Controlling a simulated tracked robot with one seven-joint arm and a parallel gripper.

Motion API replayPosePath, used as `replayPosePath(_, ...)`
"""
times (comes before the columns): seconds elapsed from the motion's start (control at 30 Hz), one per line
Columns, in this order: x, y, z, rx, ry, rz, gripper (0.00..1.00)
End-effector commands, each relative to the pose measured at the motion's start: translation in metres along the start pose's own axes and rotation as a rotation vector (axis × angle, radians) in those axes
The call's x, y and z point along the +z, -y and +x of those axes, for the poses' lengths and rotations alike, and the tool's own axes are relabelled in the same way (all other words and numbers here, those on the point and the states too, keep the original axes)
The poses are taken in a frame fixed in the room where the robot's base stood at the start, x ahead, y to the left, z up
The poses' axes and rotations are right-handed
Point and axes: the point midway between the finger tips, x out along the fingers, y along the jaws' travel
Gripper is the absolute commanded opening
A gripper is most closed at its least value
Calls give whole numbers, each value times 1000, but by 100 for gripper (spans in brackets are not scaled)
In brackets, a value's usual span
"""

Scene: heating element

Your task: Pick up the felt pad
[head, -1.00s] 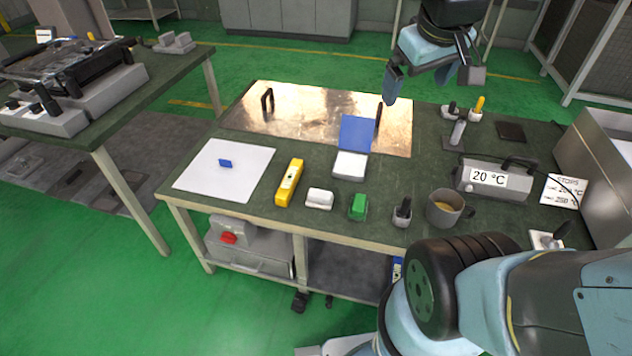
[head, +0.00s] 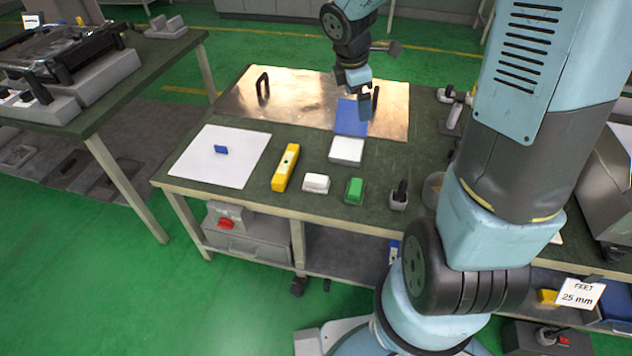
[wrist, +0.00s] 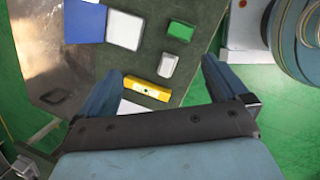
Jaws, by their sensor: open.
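Nothing is labelled as the felt pad. A white flat pad (head: 346,150) beside a blue flap (head: 351,117) and a small white block (head: 316,183) could each be it; I cannot tell which. In the wrist view the white pad (wrist: 124,29) and blue flap (wrist: 84,22) lie at the upper left, and the white block (wrist: 168,66) lies between the finger directions, below. My gripper (head: 362,102) is above the bench, over the blue flap in the head view. Its fingers (wrist: 162,68) are spread wide and empty in the wrist view.
A yellow level (head: 286,168), a green block (head: 354,190) and a black-handled tool (head: 399,196) stand along the front edge. A white sheet (head: 215,170) with a small blue piece (head: 221,150) lies left.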

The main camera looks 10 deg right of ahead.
Motion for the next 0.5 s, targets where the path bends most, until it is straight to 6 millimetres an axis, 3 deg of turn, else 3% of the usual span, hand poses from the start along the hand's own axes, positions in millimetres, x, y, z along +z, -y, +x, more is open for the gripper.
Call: replayPosePath(0.5, -77, -26, 121, -53, -155, -720, 100)
